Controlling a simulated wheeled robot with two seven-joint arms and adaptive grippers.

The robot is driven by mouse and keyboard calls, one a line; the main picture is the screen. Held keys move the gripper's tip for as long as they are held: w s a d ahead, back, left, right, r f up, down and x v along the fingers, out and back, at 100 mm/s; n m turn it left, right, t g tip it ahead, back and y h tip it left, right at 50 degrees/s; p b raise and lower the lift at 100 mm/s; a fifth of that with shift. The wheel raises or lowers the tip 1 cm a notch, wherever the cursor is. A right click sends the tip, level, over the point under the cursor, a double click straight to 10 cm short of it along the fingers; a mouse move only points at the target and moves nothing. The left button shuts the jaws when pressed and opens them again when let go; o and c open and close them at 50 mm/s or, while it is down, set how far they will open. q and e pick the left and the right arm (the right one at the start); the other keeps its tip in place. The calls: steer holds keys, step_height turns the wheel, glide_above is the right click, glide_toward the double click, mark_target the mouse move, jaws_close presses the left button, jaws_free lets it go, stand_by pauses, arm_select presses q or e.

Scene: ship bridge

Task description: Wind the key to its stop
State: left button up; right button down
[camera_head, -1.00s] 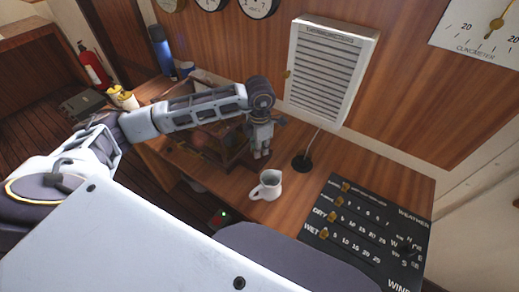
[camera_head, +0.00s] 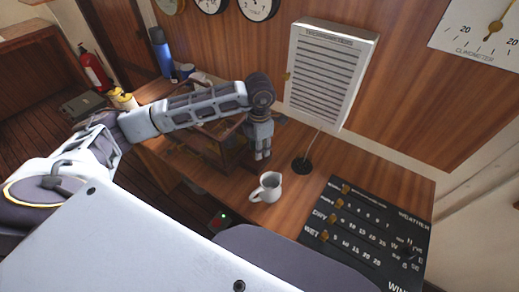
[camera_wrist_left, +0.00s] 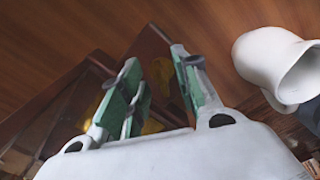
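A wooden-framed case with clear sides (camera_head: 205,152) stands on the desk, partly hidden behind my left arm. My left gripper (camera_head: 262,156) points down at the case's right end. In the left wrist view its fingers (camera_wrist_left: 158,62) are apart. A brass-yellow part (camera_wrist_left: 161,72) shows beyond and between them, beside the dark wood of the case (camera_wrist_left: 50,100). I cannot make out whether this part is the key, and no finger clearly touches it. The key does not show in the head view. My right gripper is out of view.
A white mug (camera_head: 266,188) stands close to the gripper's right; it also shows in the left wrist view (camera_wrist_left: 270,62). Clear desk lies between mug and board.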

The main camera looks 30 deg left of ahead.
arm_select(q)
step_height(320, 180, up, 10)
steer(key=shift+r, duration=0.2)
stand_by(0.3)
stand_by(0.5)
